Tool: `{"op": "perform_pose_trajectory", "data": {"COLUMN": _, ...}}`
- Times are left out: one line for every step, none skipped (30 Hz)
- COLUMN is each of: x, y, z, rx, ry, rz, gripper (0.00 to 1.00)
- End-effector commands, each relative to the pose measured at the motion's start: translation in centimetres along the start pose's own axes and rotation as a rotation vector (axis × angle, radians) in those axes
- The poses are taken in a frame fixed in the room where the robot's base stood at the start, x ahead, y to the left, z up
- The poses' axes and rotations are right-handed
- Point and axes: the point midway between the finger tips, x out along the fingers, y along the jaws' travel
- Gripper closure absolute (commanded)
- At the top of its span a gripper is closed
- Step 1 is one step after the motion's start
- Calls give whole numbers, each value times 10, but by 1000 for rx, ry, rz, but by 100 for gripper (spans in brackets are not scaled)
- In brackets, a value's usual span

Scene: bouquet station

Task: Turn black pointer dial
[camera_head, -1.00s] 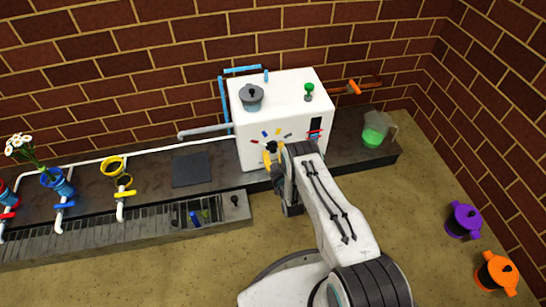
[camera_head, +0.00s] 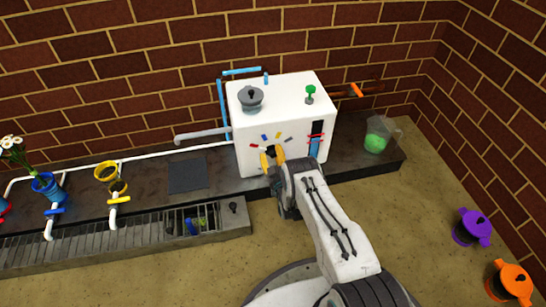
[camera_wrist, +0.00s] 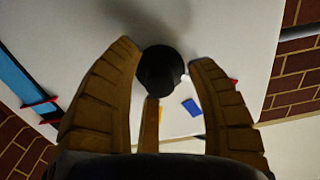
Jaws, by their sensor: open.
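The black pointer dial (camera_head: 270,149) is on the front face of the white box (camera_head: 250,125), ringed by small coloured marks. In the wrist view the dial (camera_wrist: 160,70) is a dark round knob between my fingertips. My gripper (camera_head: 273,156) is at the box front; it also shows in the wrist view (camera_wrist: 167,60). The dial's pointer direction is unclear. A yellow mark and a blue mark (camera_wrist: 191,107) show beyond the fingers.
A gauge (camera_head: 316,140) with blue fill and red markers is right of the dial. A grey-lidded pot (camera_head: 250,99) and a green knob (camera_head: 310,94) top the box. A beaker of green liquid (camera_head: 376,141) stands right. Purple (camera_head: 472,227) and orange (camera_head: 510,283) pots are at the lower right.

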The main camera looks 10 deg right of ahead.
Motion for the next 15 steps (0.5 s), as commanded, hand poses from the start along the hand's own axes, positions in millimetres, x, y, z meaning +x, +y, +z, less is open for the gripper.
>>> {"op": "perform_pose_trajectory", "data": {"x": 2, "y": 0, "z": 0, "rx": 0, "ry": 1, "rz": 0, "gripper": 49}}
{"op": "perform_pose_trajectory", "data": {"x": 2, "y": 0, "z": 0, "rx": 0, "ry": 1, "rz": 0, "gripper": 49}}
{"op": "perform_pose_trajectory", "data": {"x": 3, "y": 0, "z": 0, "rx": 0, "ry": 1, "rz": 0, "gripper": 49}}
{"op": "perform_pose_trajectory", "data": {"x": 3, "y": 0, "z": 0, "rx": 0, "ry": 1, "rz": 0, "gripper": 49}}
{"op": "perform_pose_trajectory", "data": {"x": 3, "y": 0, "z": 0, "rx": 0, "ry": 1, "rz": 0, "gripper": 49}}
{"op": "perform_pose_trajectory", "data": {"x": 3, "y": 0, "z": -1, "rx": 0, "ry": 1, "rz": 0, "gripper": 49}}
{"op": "perform_pose_trajectory", "data": {"x": 3, "y": 0, "z": -1, "rx": 0, "ry": 1, "rz": 0, "gripper": 49}}
{"op": "perform_pose_trajectory", "data": {"x": 3, "y": 0, "z": -1, "rx": 0, "ry": 1, "rz": 0, "gripper": 49}}
{"op": "perform_pose_trajectory", "data": {"x": 3, "y": 0, "z": -1, "rx": 0, "ry": 1, "rz": 0, "gripper": 49}}
{"op": "perform_pose_trajectory", "data": {"x": 3, "y": 0, "z": -1, "rx": 0, "ry": 0, "rz": 0, "gripper": 49}}
{"op": "perform_pose_trajectory", "data": {"x": 3, "y": 0, "z": -1, "rx": 0, "ry": 0, "rz": 0, "gripper": 47}}
{"op": "perform_pose_trajectory", "data": {"x": 3, "y": 0, "z": -1, "rx": 0, "ry": 0, "rz": 0, "gripper": 51}}
{"op": "perform_pose_trajectory", "data": {"x": 3, "y": 0, "z": -1, "rx": 0, "ry": 0, "rz": 0, "gripper": 53}}
{"op": "perform_pose_trajectory", "data": {"x": 3, "y": 0, "z": -1, "rx": 0, "ry": 0, "rz": 0, "gripper": 56}}
{"op": "perform_pose_trajectory", "data": {"x": 3, "y": 0, "z": -1, "rx": 0, "ry": 0, "rz": 0, "gripper": 60}}
